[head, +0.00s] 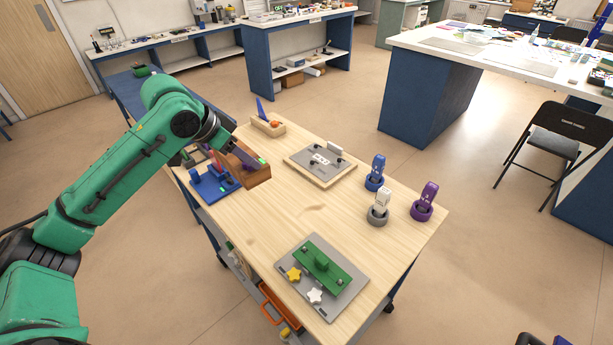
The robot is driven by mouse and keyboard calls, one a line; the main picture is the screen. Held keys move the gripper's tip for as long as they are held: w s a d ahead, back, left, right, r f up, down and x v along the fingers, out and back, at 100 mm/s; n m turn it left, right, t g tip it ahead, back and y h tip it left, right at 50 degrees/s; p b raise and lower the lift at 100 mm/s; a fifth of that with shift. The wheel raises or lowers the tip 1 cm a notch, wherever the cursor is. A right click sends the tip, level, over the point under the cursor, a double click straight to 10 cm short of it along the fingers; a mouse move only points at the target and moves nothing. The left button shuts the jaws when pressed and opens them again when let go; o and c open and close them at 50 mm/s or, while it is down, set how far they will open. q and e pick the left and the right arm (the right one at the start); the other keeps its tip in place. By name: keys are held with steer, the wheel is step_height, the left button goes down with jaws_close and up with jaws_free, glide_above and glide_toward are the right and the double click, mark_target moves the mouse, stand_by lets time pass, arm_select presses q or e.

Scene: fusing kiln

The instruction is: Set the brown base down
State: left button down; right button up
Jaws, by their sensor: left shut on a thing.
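The brown base (259,179) is a dark wooden block at the left part of the light wooden table (300,215). My left gripper (252,161) reaches in from the left and is shut on the brown base at its upper side. The gripper and wrist hide part of the block. I cannot tell whether its underside touches the table. The base is close beside a blue stand (208,188) with a red part on it. My right gripper is not in view.
A light wooden holder (267,127) and a grey board (309,171) lie behind. A grey plate (347,292) with a green block is in front. The table's middle is clear.

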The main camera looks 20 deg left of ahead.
mark_target(244, 168)
arm_select(q)
steer(key=shift+x, duration=0.8)
steer(key=shift+s+a+f, duration=0.15)
steer(key=shift+s+f, duration=0.15)
steer(key=shift+f, duration=0.2)
steer(key=shift+s+a+f, duration=0.15)
steer(key=shift+s+f, duration=0.15)
steer(key=shift+f, duration=0.2)
steer(key=f, duration=0.5)
steer(key=s+f+p, duration=0.1)
steer(key=f, duration=0.4)
steer(key=f+p, duration=0.1)
steer(key=f, duration=0.4)
steer(key=shift+s+a+f, duration=0.15)
steer(key=shift+a+f, duration=0.2)
steer(key=shift+a, duration=0.05)
steer(key=shift+f, duration=0.1)
steer(key=shift+c, duration=2.2)
jaws_free()
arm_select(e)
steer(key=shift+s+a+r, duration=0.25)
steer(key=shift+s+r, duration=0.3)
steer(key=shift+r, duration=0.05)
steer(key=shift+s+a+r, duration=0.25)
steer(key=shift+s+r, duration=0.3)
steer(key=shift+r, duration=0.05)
arm_select(q)
steer(key=shift+a, duration=0.1)
